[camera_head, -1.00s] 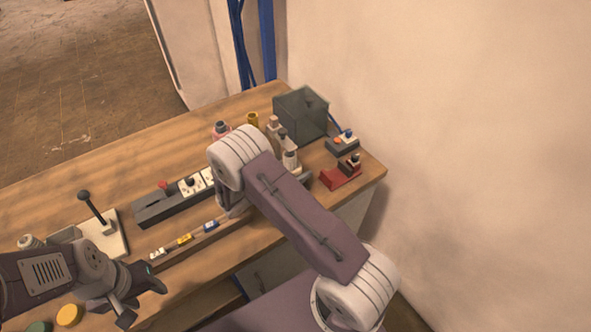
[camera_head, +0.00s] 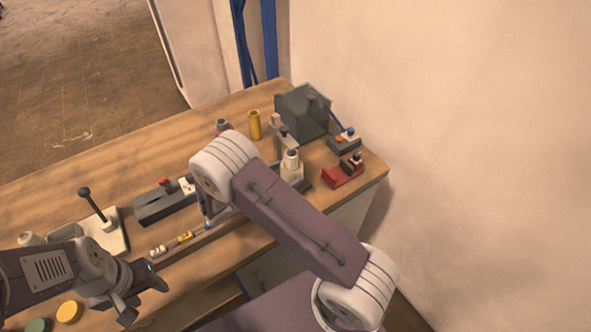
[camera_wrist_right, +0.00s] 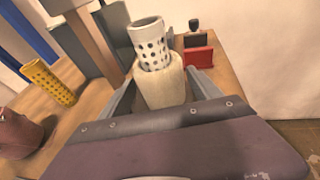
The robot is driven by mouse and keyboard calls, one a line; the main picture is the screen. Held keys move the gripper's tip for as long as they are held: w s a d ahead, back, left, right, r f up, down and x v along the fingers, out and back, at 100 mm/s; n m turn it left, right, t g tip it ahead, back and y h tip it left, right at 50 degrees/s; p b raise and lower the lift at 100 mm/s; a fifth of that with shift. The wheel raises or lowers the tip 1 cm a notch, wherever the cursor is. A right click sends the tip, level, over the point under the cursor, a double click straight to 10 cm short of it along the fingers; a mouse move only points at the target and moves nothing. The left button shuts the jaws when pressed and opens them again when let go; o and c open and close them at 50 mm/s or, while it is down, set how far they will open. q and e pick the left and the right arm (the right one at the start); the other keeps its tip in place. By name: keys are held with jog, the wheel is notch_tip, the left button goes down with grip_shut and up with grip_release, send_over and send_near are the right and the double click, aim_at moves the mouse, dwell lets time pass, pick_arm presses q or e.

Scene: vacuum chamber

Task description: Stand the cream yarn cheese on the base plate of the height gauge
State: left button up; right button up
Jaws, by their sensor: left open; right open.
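The cream yarn cheese (camera_wrist_right: 164,87), wound on a pale perforated tube, stands upright in the right wrist view. In the head view it shows (camera_head: 291,172) just beyond my right arm. My right gripper (camera_wrist_right: 163,82) is open, with one finger on each side of the cheese. In the head view my arm hides most of this gripper. What I take for the height gauge is an upright post (camera_head: 277,132) behind the cheese; its base plate is largely hidden, so I cannot tell whether the cheese rests on it. My left gripper (camera_head: 143,288) is open and empty at the lower left.
A red block (camera_head: 343,174) is to the right. A lever on a white plate (camera_head: 112,238) is at the left. The back left tabletop is clear.

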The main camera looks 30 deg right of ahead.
jog(key=v, duration=0.6)
jog(key=shift+s+a+r, duration=0.1)
jog(key=shift+a, duration=0.2)
jog(key=shift+a, duration=0.1)
